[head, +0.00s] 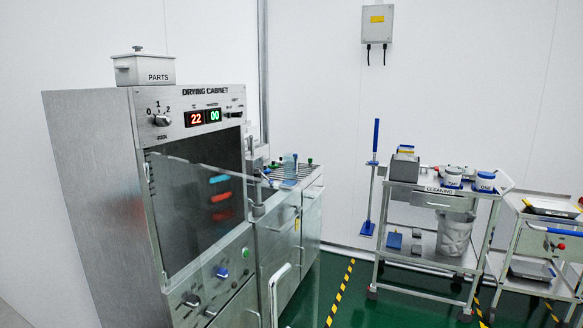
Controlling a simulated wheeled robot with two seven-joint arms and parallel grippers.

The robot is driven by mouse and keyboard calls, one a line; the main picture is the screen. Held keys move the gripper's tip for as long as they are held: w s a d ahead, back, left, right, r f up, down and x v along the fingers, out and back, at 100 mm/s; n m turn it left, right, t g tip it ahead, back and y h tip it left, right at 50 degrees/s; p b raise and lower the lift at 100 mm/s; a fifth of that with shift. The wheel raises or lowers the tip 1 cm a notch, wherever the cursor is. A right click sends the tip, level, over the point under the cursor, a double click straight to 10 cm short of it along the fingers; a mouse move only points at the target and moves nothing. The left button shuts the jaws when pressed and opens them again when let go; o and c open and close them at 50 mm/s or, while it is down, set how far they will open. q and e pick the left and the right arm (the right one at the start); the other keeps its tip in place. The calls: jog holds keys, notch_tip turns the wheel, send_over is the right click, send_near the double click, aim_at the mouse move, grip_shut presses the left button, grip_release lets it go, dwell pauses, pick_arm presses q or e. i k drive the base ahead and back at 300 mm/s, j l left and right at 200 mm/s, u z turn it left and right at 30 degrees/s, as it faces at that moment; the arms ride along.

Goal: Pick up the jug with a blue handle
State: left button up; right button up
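No jug with a blue handle can be made out for certain. Inside the drying cabinet (90,190), behind its dark glass front, a blue bar-like shape (219,179) shows above red ones (221,197); what they belong to is too dim to tell. A small pale-blue, see-through vessel (290,165) stands on the steel counter right of the cabinet; I cannot tell if it has a handle. Neither of my grippers is in view.
A clear panel with a pale handle (280,290) stands out in front of the cabinet. A white PARTS box (144,69) sits on the cabinet. A steel CLEANING cart (410,188) stands by the back wall, another cart at far right.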

aim_at(290, 159)
jog(key=i+l, duration=0.3)
jog(key=l, duration=0.15)
jog(key=i+l, duration=0.3)
jog(key=l, duration=0.15)
jog(key=i+l, duration=0.3)
jog(key=l, duration=0.15)
jog(key=i+l, duration=0.3)
jog(key=l, duration=0.15)
